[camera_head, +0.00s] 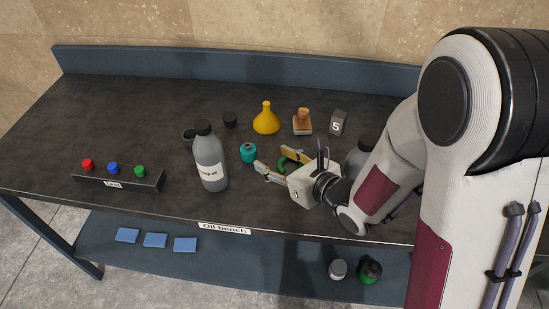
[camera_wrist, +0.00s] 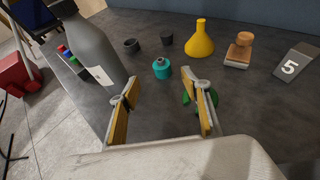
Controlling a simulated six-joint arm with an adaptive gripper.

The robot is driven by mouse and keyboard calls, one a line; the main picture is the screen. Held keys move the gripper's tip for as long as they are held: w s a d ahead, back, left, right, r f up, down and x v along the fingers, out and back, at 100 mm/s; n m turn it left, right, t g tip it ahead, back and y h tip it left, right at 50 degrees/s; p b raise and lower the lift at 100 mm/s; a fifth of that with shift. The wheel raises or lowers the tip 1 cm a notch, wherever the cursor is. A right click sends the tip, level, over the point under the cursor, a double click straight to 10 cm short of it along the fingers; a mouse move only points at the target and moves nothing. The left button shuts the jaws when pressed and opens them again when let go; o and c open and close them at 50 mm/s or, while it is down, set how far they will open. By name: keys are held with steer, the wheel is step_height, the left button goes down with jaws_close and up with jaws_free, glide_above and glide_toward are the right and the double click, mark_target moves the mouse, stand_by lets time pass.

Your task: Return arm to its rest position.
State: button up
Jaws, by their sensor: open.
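My gripper (camera_head: 276,163) is open and empty above the front half of the dark bench top (camera_head: 90,115). In the wrist view its two yellow-padded fingers (camera_wrist: 160,112) stand well apart with bare bench between them. A green object (camera_wrist: 206,98) lies partly hidden behind the right finger; it also shows in the head view (camera_head: 284,164). A teal bottle (camera_head: 248,153) stands just beyond the fingertips, apart from them. A grey labelled bottle (camera_head: 210,160) stands upright to the left of the gripper.
A yellow funnel (camera_head: 266,119), a wooden stamp (camera_head: 302,122) and a block marked 5 (camera_head: 337,122) stand behind the gripper. A grey bottle (camera_head: 360,157) is partly hidden by my arm. A button box (camera_head: 118,178) sits at left. Bench between box and back rail is clear.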

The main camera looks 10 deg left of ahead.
stand_by(0.7)
steer(key=d+r+m+t+h, duration=0.3)
steer(key=d+r+m+h, duration=0.4)
steer(key=d+r+m, duration=1.2)
steer(key=s+d+f+m+g+h, duration=0.3)
steer(key=s+d+m, duration=0.3)
steer(key=s+m, duration=0.7)
steer(key=s+f+m+g, duration=0.3)
steer(key=s+m+g, duration=0.1)
steer(key=s+m, duration=0.6)
steer(key=shift+s+a+m, duration=0.4)
steer(key=shift+a+m, duration=0.05)
steer(key=shift+m, duration=1.05)
